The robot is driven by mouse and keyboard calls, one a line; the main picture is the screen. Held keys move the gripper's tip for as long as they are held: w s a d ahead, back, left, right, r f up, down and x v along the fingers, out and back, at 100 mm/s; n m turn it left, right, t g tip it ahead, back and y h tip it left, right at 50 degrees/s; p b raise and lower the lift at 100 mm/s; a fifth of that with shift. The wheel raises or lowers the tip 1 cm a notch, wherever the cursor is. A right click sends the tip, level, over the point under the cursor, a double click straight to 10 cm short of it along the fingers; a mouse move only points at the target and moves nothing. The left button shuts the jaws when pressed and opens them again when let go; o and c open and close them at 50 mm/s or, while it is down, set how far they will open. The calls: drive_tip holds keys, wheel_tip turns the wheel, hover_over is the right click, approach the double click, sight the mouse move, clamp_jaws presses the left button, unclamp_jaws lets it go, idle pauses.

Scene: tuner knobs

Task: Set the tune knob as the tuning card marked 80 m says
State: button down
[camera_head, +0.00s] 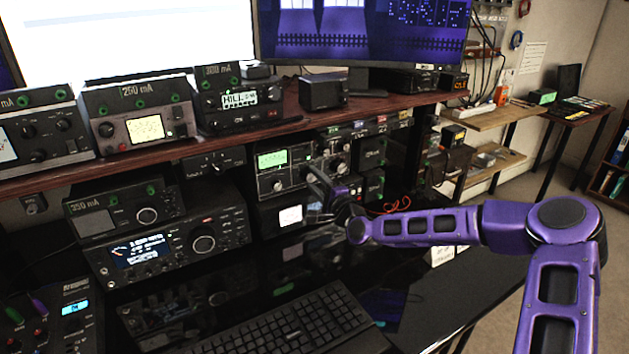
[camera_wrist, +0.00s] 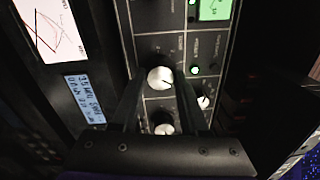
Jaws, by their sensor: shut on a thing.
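My gripper (camera_wrist: 158,88) is shut on a round silver-faced knob (camera_wrist: 160,79) with a dark skirt, on a dark front panel in the wrist view. One finger is on each side of it. A dark pointer line shows on its face. The lettering by it is too small to read, so I cannot tell if it is the tune knob. A second silver knob (camera_wrist: 163,127) and a smaller one (camera_wrist: 203,102) are beside it. In the head view my gripper (camera_head: 322,190) reaches the unit with a green screen (camera_head: 272,159). No card marked 80 m is readable.
A white chart with red lines (camera_wrist: 52,22) and a pale blue lettered display (camera_wrist: 85,98) are left of the panel in the wrist view. Radios (camera_head: 170,245) stand at left; a keyboard (camera_head: 290,325) lies in front. A wooden shelf (camera_head: 190,148) runs above.

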idle(0.5)
drive_tip(key=shift+c, duration=2.1)
unclamp_jaws()
drive_tip(key=p+v, duration=0.1)
drive_tip(key=v, duration=1.6)
drive_tip(key=shift+s, duration=0.15)
drive_tip(key=shift+f, duration=0.2)
